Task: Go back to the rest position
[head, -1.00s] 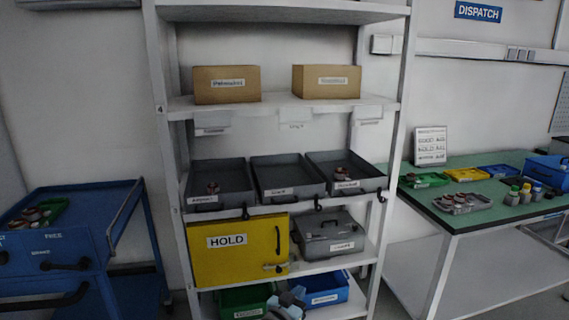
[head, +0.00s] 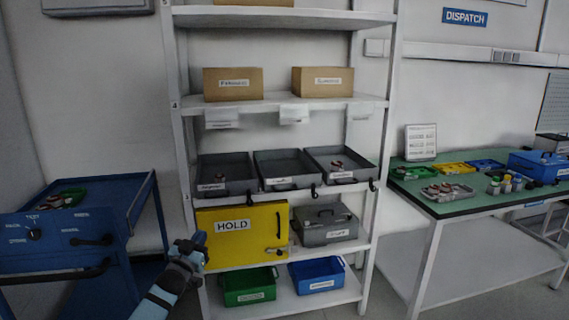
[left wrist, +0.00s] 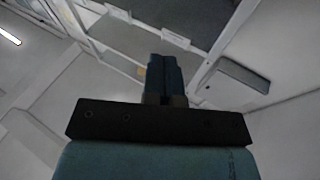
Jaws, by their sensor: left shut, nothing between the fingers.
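My left gripper (head: 193,244) is in the lower left of the head view, in front of the shelf rack's left post and beside the yellow HOLD box (head: 242,232). Its arm comes up from the bottom edge. In the left wrist view the left gripper's fingers (left wrist: 163,62) are together, with nothing between them. Pale surfaces and part of a rack show beyond them. My right gripper is not in view.
A shelf rack (head: 280,104) holds cartons, grey trays, the yellow box, a grey case and green (head: 249,287) and blue (head: 317,275) bins. A blue cart (head: 143,207) stands left. A green-topped bench (head: 446,209) with trays and bottles stands right. Floor between rack and bench is open.

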